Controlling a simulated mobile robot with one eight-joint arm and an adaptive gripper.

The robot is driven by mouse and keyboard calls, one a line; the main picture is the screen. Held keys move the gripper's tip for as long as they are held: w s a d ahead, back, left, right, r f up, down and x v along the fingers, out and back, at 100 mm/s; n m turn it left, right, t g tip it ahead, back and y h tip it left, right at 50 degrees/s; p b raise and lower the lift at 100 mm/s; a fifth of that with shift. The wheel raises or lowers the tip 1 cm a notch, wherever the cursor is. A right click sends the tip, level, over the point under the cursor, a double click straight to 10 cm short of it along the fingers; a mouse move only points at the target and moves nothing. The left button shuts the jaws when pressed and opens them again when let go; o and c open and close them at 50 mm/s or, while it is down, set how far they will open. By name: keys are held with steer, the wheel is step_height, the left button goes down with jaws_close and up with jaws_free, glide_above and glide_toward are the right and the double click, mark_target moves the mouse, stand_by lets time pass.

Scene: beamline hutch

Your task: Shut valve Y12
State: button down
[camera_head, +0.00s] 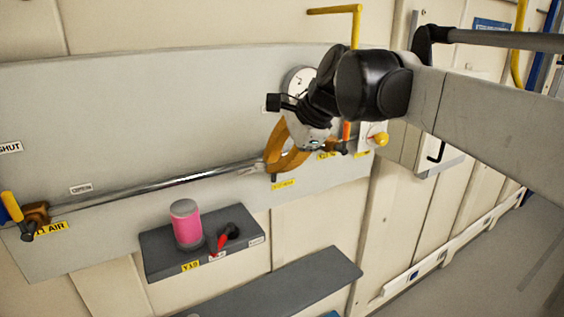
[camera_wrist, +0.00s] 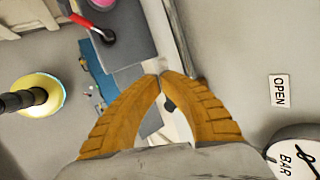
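My gripper (camera_head: 275,160) has orange-brown fingers and hangs in front of the wall panel at the right end of the shiny pipe (camera_head: 150,187). In the wrist view the fingertips of my gripper (camera_wrist: 163,75) meet, with nothing seen held between them. A yellow label (camera_head: 283,184) sits just below the fingers, too small to read. An orange handle (camera_head: 346,130) stands upright right of my gripper, near another small yellow label (camera_head: 328,155). I cannot read which valve is Y12. A valve with a yellow handle (camera_head: 12,206) is at the far left, above a label ending in "AIR".
A grey shelf (camera_head: 165,252) below the pipe holds a pink cylinder (camera_head: 186,225) and a red-handled black part (camera_head: 226,236). A second shelf (camera_head: 300,283) lies lower. A yellow knob (camera_head: 380,139) is at right. A gauge (camera_wrist: 296,155) and OPEN sign (camera_wrist: 279,90) show in the wrist view.

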steer(key=shift+s+a+f+n+t+h+b, duration=0.15)
steer(key=shift+f+n+t+h+b, duration=0.1)
steer(key=shift+f+h+b, duration=0.15)
steer(key=shift+s+a+f+n+t+h+b, duration=0.1)
steer(key=shift+a+f+n+t+h+b, duration=0.15)
steer(key=shift+h, duration=0.25)
steer(key=shift+w+d, duration=0.15)
